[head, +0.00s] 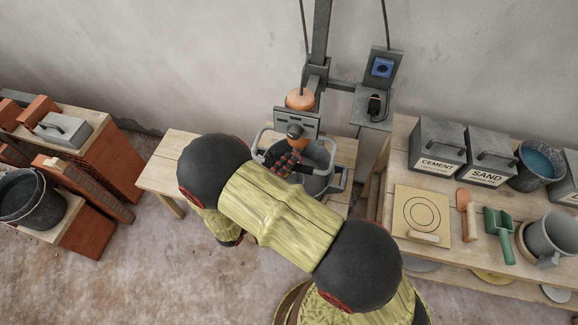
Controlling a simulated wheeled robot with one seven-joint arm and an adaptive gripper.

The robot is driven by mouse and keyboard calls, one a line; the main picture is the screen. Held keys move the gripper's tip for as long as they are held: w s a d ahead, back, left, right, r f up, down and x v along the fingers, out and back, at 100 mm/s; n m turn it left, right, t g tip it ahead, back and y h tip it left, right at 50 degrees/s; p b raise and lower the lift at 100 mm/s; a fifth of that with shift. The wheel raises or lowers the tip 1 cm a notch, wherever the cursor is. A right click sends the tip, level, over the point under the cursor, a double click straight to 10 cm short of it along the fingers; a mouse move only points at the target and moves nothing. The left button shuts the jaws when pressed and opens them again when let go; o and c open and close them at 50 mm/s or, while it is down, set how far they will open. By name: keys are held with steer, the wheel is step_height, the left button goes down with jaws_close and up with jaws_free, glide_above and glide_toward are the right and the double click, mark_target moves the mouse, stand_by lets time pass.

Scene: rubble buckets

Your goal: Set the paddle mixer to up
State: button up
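The paddle mixer (300,99) has an orange and grey body and hangs on a dark upright post (319,40) at the back wall. A looped grey handle frame spreads from it over a dark grey bucket (319,158) on a small wooden table. My gripper (285,163) is dark with red parts and reaches in at the handle frame, in front of the mixer and over the bucket. My arm hides part of this spot. I cannot tell whether the fingers touch the mixer, or whether they are open or shut. The paddle end is not visible.
A wall box with a blue socket (382,67) and a plug is right of the post. The right bench (463,250) bears cement and sand boxes, a water bucket, a green scoop and a grey mug-like container. Bricks and a black bucket (27,198) stand left.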

steer(key=shift+w+d, duration=0.25)
steer(key=shift+c, duration=0.2)
jaws_close()
stand_by(0.3)
stand_by(0.4)
